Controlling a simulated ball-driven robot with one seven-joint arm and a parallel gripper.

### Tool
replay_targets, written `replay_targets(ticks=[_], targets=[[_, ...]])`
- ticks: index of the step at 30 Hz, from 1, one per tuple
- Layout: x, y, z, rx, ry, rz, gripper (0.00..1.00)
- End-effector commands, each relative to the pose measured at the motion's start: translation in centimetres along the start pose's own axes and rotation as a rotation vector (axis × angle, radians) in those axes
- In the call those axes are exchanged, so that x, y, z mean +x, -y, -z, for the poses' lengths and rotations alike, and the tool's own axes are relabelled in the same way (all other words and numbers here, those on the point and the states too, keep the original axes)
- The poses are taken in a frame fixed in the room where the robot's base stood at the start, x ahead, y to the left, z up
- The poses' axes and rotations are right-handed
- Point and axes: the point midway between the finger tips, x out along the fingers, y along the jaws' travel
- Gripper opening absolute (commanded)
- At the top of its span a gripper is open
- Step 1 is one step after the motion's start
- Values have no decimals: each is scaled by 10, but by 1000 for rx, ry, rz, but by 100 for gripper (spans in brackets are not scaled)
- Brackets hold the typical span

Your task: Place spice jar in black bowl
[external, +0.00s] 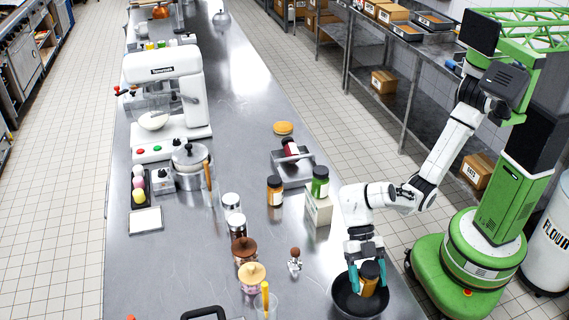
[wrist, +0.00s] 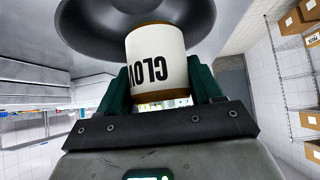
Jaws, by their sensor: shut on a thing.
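The spice jar (external: 369,279) has a dark lid and an orange-brown body. In the wrist view its white label (wrist: 158,58) shows dark letters reading in part "CLO". My gripper (external: 366,276) is shut on the jar, with a teal finger on each side. The black bowl (external: 345,303) stands on the steel counter near its right edge. The jar is over the bowl in the external view, its lower part within the bowl's outline. The bowl also shows in the wrist view (wrist: 85,35), behind the jar. I cannot tell whether the jar touches the bowl.
Bare counter (external: 190,265) lies at the left.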

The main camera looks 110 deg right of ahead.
Motion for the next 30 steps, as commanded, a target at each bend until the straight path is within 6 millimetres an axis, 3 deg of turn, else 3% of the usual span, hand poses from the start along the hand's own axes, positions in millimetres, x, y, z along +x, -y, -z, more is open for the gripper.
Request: replay_targets(ticks=[10, 16, 28, 29, 30], targets=[[19, -15, -9, 1, -1, 0, 26], [38, -14, -27, 1, 0, 1, 26], [43, -15, -33, -1, -2, -1, 26], [43, -15, -33, 0, -1, 0, 67], [43, -15, -33, 0, -1, 0, 71]])
